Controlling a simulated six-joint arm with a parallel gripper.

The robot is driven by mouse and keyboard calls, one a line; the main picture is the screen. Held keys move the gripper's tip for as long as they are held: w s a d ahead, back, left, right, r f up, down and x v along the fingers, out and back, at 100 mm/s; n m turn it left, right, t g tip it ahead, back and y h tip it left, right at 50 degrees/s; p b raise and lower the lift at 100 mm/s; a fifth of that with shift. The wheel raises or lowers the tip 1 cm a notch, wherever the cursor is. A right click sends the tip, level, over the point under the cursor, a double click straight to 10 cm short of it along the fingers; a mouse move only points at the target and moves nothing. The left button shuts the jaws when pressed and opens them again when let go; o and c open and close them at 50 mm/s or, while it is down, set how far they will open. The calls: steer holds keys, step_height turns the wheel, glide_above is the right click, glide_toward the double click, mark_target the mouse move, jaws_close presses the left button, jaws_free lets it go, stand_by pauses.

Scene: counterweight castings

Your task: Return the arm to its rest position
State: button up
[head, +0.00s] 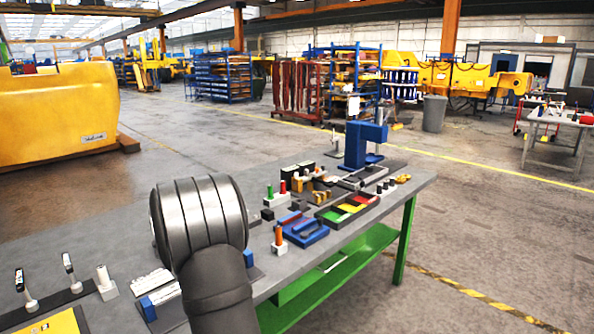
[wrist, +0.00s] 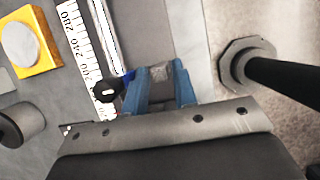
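My arm (head: 205,235) rises in the front of the head view; its grey links cover part of the bench, and my gripper does not show there. In the wrist view my gripper (wrist: 160,78) has two blue fingers pointing away from the camera. A small grey patch lies between their tips; I cannot tell whether it is a held part, finger pads or the surface behind. The grey workbench (head: 128,242) lies under and around the arm.
A blue press (head: 362,145), a tray with coloured compartments (head: 348,208) and a blue tray (head: 302,230) stand on the bench. In the wrist view are a ruler (wrist: 82,45), a yellow block (wrist: 28,42) and a black pole (wrist: 285,75) close at right.

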steer(key=shift+x, duration=1.05)
steer(key=shift+w+d+r, duration=0.1)
steer(key=shift+w+d, duration=0.5)
steer(key=v, duration=1.7)
steer(key=shift+w+a+f+m+g+y, duration=0.45)
steer(key=shift+a+f+m+y, duration=0.2)
steer(key=shift+f+m+y, duration=0.85)
steer(key=shift+w+a+f+m+g+y, duration=0.6)
steer(key=shift+f+m+y, duration=0.45)
steer(key=shift+f+m, duration=0.9)
steer(key=shift+w+a+f+m+g+y, duration=0.35)
steer(key=shift+a+f+m+y, duration=0.3)
steer(key=shift+f+m+y, duration=1.05)
steer(key=shift+f+n+h, duration=0.25)
steer(key=shift+f+h, duration=0.05)
steer(key=shift+h, duration=0.15)
